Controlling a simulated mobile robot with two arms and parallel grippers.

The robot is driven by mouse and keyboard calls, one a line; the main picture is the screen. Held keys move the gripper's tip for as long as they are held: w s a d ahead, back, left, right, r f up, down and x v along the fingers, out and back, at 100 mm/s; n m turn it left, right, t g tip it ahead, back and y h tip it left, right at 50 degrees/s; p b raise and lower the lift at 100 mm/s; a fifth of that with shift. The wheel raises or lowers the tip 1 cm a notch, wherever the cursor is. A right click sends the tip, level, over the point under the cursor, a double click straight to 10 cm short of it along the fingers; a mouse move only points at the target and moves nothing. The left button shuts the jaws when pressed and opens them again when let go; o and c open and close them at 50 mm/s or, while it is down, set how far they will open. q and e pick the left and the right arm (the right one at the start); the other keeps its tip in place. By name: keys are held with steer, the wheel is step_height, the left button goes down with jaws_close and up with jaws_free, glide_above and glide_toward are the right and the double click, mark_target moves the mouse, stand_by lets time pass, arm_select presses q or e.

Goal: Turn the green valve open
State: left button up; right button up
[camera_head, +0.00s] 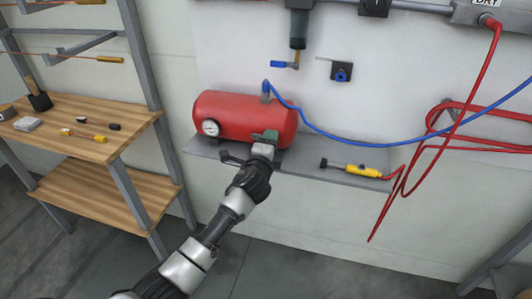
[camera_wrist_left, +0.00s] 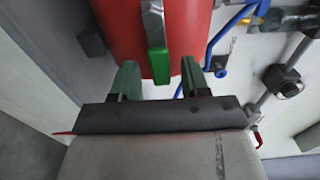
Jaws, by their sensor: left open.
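The green valve handle (camera_wrist_left: 158,64) shows in the left wrist view, hanging from a grey fitting against the red tank (camera_wrist_left: 115,30). My left gripper (camera_wrist_left: 159,78) is open, with one green finger on each side of the handle and a visible gap on both sides. In the head view my left gripper (camera_head: 266,138) is at the lower right front of the red tank (camera_head: 230,112). There the gripper hides the valve, or I cannot tell the valve from the green fingers. My right gripper is not in view.
The tank sits on a grey wall shelf (camera_head: 325,173) with a yellow air tool (camera_head: 362,170). A blue hose (camera_head: 335,138) runs from the tank's top. A blue-handled valve (camera_head: 285,65) hangs above. A wooden workbench (camera_head: 85,125) stands left; red hose (camera_head: 440,147) hangs right.

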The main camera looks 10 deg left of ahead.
arm_select(q)
steer(key=s, duration=1)
steer(key=shift+s+a, duration=0.15)
steer(key=shift+a, duration=0.05)
